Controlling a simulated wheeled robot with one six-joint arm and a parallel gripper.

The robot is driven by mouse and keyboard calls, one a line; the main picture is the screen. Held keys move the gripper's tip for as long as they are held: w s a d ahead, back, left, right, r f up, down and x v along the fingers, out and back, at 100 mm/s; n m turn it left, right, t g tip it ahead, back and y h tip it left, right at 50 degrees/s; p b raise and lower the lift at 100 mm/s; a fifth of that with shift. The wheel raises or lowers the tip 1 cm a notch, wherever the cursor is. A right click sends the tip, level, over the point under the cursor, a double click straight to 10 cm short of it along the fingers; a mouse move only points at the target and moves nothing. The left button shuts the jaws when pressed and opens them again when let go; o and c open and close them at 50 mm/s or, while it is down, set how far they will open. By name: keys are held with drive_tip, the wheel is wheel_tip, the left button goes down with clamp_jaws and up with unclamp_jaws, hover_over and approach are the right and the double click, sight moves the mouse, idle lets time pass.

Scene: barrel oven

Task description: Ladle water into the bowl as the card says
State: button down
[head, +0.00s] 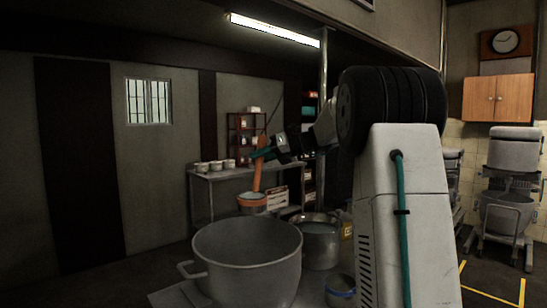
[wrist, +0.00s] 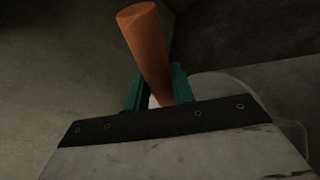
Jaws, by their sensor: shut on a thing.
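My gripper (head: 262,153), with teal fingers, is shut on the orange handle of the ladle (head: 258,176). The ladle hangs roughly upright in the head view, its cup (head: 252,204) low, with a pale surface inside that looks like water. The cup appears above and behind the far rim of the large grey bowl (head: 245,268); the depth between them is hard to tell. A metal pot (head: 320,243) with a pale liquid surface stands right of the bowl. In the wrist view the handle (wrist: 147,48) runs between the teal fingers (wrist: 158,92). I cannot read any card.
A small yellow object (head: 347,230) is beside the pot, partly behind my arm. A small blue-rimmed container (head: 340,291) is in front of the pot. Behind are a table (head: 210,174) with several small pots, a wooden crate (head: 277,199) and a shelf. Mixers (head: 507,210) stand at right.

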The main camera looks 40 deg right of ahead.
drive_tip(key=shift+d+f, duration=0.15)
drive_tip(key=shift+f, duration=0.2)
drive_tip(key=shift+s+a+r+n+t+h, duration=0.1)
drive_tip(key=shift+s+a+n+t+h, duration=0.3)
drive_tip(key=shift+s+a+n, duration=0.65)
drive_tip(key=s+a+r+n+t, duration=0.2)
drive_tip(key=s+a+r+n, duration=0.1)
drive_tip(key=s+a+n, duration=0.1)
drive_tip(key=s+a+f+n+t, duration=0.3)
drive_tip(key=s+a+f+n, duration=0.5)
drive_tip(key=a+n, duration=0.3)
drive_tip(key=shift+s+n+t, duration=0.4)
drive_tip(key=shift+s+n, duration=0.05)
drive_tip(key=shift+s, duration=0.1)
idle(0.3)
drive_tip(key=shift+r, duration=0.1)
idle(0.7)
